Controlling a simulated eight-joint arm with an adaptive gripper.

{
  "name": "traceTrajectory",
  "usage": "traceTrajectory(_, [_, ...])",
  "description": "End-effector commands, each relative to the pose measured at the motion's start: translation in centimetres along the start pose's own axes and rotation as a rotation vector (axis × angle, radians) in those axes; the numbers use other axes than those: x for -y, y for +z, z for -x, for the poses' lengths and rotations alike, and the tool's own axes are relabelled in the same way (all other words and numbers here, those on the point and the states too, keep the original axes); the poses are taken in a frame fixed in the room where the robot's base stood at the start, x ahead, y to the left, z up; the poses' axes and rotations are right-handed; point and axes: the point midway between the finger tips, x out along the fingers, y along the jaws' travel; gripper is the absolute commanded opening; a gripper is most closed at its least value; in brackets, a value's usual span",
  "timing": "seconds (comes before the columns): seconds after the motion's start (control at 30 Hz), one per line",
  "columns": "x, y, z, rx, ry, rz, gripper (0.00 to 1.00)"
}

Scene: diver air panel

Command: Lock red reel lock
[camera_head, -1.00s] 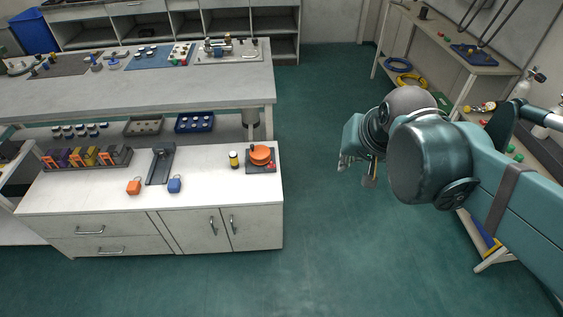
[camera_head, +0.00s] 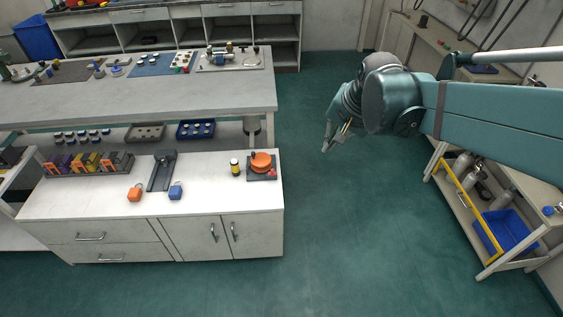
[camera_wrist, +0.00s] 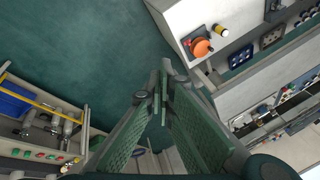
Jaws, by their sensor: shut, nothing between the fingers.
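The orange reel (camera_head: 261,161) sits on a dark square base at the right end of the white cabinet top. A small red lock knob (camera_head: 272,173) shows at the front right of that base. The reel also shows in the wrist view (camera_wrist: 201,47), at the upper right. My gripper (camera_head: 337,142) is in the air over the open floor, to the right of the cabinet and well apart from the reel. In the wrist view my gripper's fingers (camera_wrist: 163,85) are together with nothing between them.
A yellow and black canister (camera_head: 235,167) stands just left of the reel. A blue crate (camera_head: 508,231) sits on a low shelf at the right. The green floor between is clear.

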Motion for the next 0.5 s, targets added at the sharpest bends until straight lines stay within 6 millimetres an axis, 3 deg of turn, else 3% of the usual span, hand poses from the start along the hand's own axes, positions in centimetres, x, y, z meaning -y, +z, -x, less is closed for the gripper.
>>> traceTrajectory(0.5, [2.9,-3.7,-4.5,0.076,0.008,-0.180,0.00])
